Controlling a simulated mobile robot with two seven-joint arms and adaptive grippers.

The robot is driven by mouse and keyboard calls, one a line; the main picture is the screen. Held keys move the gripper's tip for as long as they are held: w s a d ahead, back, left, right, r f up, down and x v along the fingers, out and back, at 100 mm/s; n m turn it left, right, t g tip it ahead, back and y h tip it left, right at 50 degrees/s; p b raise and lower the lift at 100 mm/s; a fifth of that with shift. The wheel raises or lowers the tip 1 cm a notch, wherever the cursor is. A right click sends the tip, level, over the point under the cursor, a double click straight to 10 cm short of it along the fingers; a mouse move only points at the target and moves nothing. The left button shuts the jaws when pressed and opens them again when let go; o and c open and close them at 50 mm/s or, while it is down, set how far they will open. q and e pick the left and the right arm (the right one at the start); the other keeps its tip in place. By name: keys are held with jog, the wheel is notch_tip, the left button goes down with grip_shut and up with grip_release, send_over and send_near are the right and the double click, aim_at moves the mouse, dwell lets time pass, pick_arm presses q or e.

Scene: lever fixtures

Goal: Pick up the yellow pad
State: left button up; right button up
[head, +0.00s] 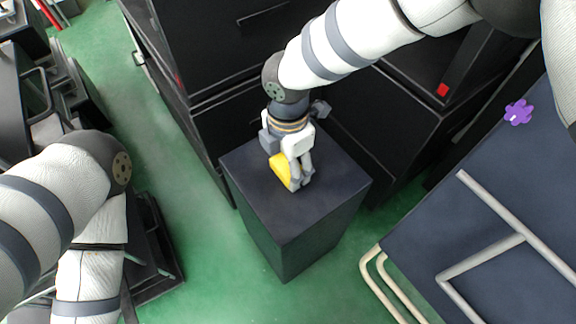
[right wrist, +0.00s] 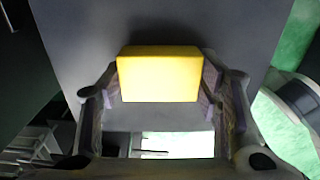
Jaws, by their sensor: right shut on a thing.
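The yellow pad (head: 280,168) is at my right gripper (head: 294,180) over the dark pedestal (head: 322,194) in the head view. In the right wrist view, the yellow pad (right wrist: 160,75) sits between the two fingers of my right gripper (right wrist: 160,85), with a finger against each side. The gripper is shut on it. The pad's underside is hidden, so I cannot tell whether it touches the pedestal top. My left arm shows at the lower left of the head view, but its gripper is out of the picture.
Black cabinets (head: 232,45) stand behind the pedestal. A dark blue table (head: 420,220) with grey metal bars and a purple piece (head: 518,112) is on the right. Black equipment stands at the far left. Green floor is open left of the pedestal.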

notch_tip(320, 180, up, 3)
jog(key=shift+r+p, duration=0.1)
jog(key=shift+p, duration=0.25)
pick_arm(q)
jog(key=r+p, duration=0.1)
jog(key=w+r+p, duration=0.1)
jog(key=r+p, duration=0.1)
jog(key=shift+w+r+t+p, duration=0.25)
jog(key=shift+w+t+p, duration=0.05)
pick_arm(e)
jog(key=s+d+r, duration=0.4)
jog(key=s+r, duration=0.5)
jog(key=s, duration=0.4)
jog(key=shift+s+d+r, duration=0.15)
jog(key=shift+s+r, duration=0.05)
jog(key=shift+r, duration=0.2)
